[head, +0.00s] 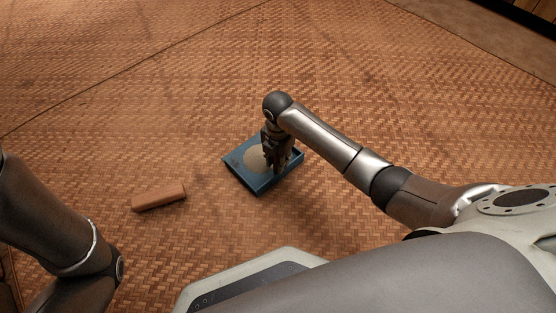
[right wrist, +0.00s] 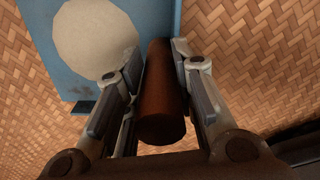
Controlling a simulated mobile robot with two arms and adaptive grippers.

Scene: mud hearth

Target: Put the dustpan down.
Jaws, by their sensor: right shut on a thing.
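The dustpan (head: 237,169) is a blue, square, shallow pan with a pale round patch (head: 257,158) on it. It is low over the woven mat or resting on it; I cannot tell which. My right gripper (head: 274,158) is over the pan's right part and partly hides it. In the right wrist view, the gripper (right wrist: 157,65) is shut on a brown round handle (right wrist: 160,100), with the blue pan (right wrist: 45,70) and the pale patch (right wrist: 94,38) beyond. My left arm shows at the left, but its gripper is out of view.
A reddish-brown oblong block (head: 158,197) lies on the woven mat (head: 180,100), left of the dustpan and apart from it. The mat is clear behind the dustpan and around the block. A dark edge (head: 530,15) runs along the far right corner.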

